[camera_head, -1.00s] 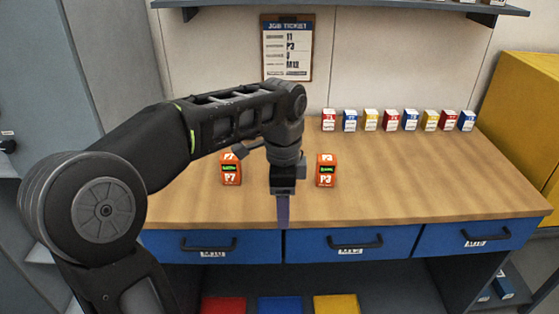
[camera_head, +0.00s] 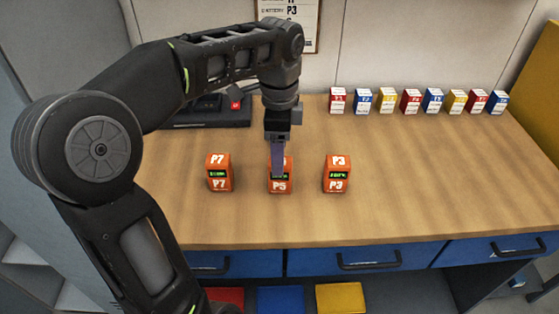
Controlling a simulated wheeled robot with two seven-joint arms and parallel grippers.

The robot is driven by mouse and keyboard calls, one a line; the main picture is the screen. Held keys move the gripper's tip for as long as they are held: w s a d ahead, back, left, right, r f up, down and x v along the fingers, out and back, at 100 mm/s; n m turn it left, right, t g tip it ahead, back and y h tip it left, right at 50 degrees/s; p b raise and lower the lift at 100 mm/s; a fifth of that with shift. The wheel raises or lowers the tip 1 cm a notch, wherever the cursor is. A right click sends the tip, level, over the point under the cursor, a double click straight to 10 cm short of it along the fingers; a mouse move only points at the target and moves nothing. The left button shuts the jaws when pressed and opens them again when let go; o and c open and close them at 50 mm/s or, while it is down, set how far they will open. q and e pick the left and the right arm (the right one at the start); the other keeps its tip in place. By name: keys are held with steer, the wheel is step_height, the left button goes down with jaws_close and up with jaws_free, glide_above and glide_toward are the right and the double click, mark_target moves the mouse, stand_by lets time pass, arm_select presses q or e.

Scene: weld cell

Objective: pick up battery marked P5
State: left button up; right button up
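The orange battery marked P5 (camera_head: 280,187) stands upright on the wooden workbench (camera_head: 420,205), between the battery marked P7 (camera_head: 219,173) on its left and the battery marked P3 (camera_head: 337,174) on its right. Each has a small dark display with green text. My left gripper (camera_head: 278,172) points down at P5, and its fingers cover part of P5's upper front. The fingers show edge-on as one purple-grey strip, so I cannot tell their opening or whether they touch P5. My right gripper is not in view.
A row of small red, blue and yellow boxes (camera_head: 410,102) stands along the back of the bench. A dark device (camera_head: 215,112) sits at the back left, partly behind my arm. Blue drawers (camera_head: 357,259) are below the front edge. The bench right of P3 is clear.

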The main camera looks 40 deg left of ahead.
arm_select(q)
steer(key=shift+w+a, duration=0.25)
steer(key=shift+w, duration=0.05)
steer(key=shift+s+r, duration=0.1)
steer(key=shift+f, duration=1.35)
steer(key=shift+f, duration=0.1)
steer(key=f, duration=0.5)
steer(key=shift+d+p, duration=0.2)
steer(key=shift+p, duration=0.1)
steer(key=shift+c, duration=0.4)
jaws_close()
